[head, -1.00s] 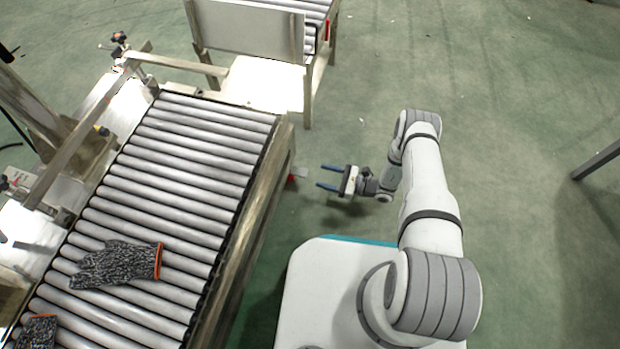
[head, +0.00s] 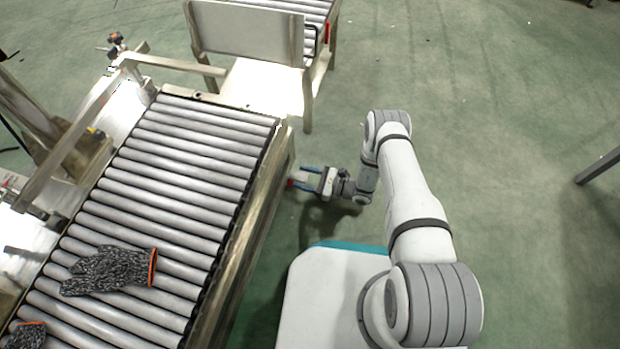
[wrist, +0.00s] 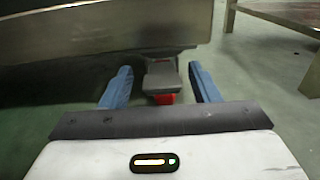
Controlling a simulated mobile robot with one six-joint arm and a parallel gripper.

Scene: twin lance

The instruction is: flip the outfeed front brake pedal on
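The brake pedal, a grey plate (wrist: 161,75) with a red part (wrist: 164,99) beneath it, sticks out from under the conveyor's side frame in the wrist view. In the head view the pedal's red part (head: 290,183) shows at the conveyor's right edge, near its far corner. My gripper (wrist: 162,84) is open, with one blue finger on each side of the pedal and a visible gap to each. In the head view my gripper (head: 305,177) is low beside the conveyor, its fingertips at the pedal. Whether anything touches the pedal cannot be told.
The roller conveyor (head: 182,165) fills the left, with a grey glove (head: 105,270) and part of another glove (head: 27,336) on it. A metal stand (head: 250,80) and more rollers are beyond. The green floor (head: 470,110) at right is clear, apart from a dark bar (head: 598,167).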

